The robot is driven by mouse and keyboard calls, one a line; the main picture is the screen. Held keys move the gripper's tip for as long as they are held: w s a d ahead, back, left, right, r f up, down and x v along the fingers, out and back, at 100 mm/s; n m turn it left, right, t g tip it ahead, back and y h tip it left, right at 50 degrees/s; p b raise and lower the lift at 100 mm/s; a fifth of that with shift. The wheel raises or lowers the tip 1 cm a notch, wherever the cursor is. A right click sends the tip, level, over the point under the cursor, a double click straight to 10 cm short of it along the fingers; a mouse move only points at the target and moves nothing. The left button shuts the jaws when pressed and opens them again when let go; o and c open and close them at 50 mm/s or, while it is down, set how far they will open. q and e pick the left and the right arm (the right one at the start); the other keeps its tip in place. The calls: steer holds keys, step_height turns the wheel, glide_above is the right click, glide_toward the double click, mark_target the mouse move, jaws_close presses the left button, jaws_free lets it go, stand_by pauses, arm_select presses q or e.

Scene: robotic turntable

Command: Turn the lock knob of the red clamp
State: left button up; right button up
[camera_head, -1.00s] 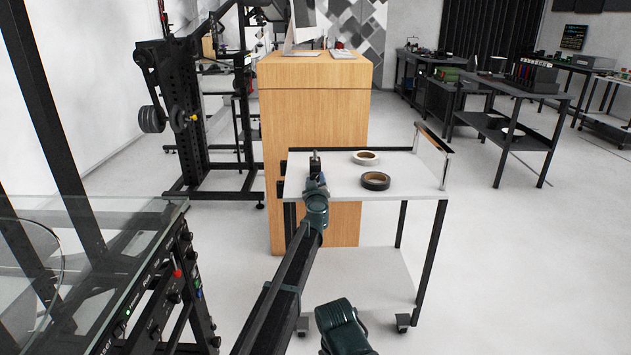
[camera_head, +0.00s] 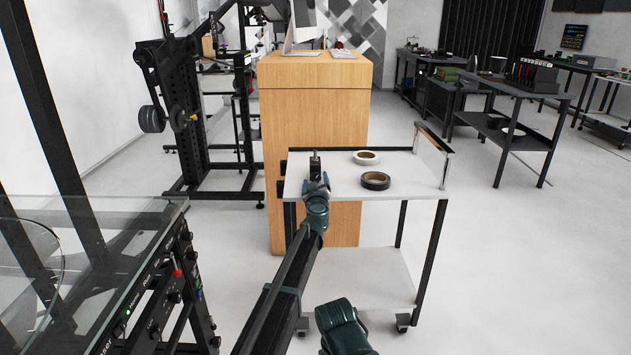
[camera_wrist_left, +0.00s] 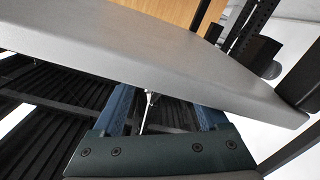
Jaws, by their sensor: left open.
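A small red part (camera_head: 178,272) shows on the black edge of the glass-topped unit at the left of the head view. It is too small to tell whether it is the red clamp, and I cannot make out a lock knob. My left gripper (camera_head: 316,163) appears at the front left of the white cart top, far from that red part. In the left wrist view its two blue fingers (camera_wrist_left: 165,108) are open and apart, and a grey slab edge (camera_wrist_left: 140,60) hides their tips. A thin shiny rod (camera_wrist_left: 148,108) shows between them.
The white cart top (camera_head: 410,180) holds a white tape roll (camera_head: 366,157) and a black tape roll (camera_head: 376,180). A wooden cabinet (camera_head: 315,120) stands behind it. A black rack (camera_head: 190,130) with weights stands at the left. The floor right of the cart is clear.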

arm_select(q)
steer(key=s, duration=1.2)
steer(key=shift+s+d, duration=0.2)
steer(key=shift+s, duration=0.15)
steer(key=shift+c, duration=0.3)
